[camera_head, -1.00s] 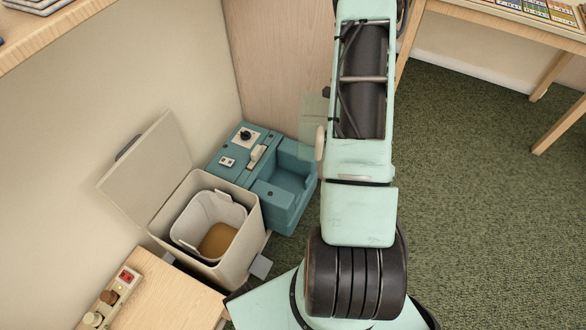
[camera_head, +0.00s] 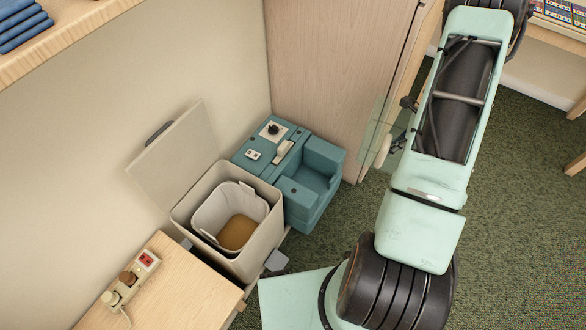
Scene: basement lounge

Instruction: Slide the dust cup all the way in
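The teal vacuum unit (camera_head: 325,155) stands on the floor against the wall and a wood panel. An empty open bay faces up in its right part, and a dark knob and pale switches sit on its top. A see-through greenish piece with a pale oval part (camera_head: 384,150), apparently the dust cup, shows to the right of the unit, beside my arm and apart from the bay. My arm covers the rest of it. My gripper is mostly hidden behind the arm; a small dark part (camera_head: 398,142) beside the piece may belong to it. Its fingers and grip cannot be made out.
A beige bin (camera_head: 253,262) with its lid up and brown dust in its inner bucket stands just in front of the unit. A wooden table (camera_head: 180,300) with a power strip is at lower left. A tall wood panel (camera_head: 335,70) rises behind. Green carpet is open at right.

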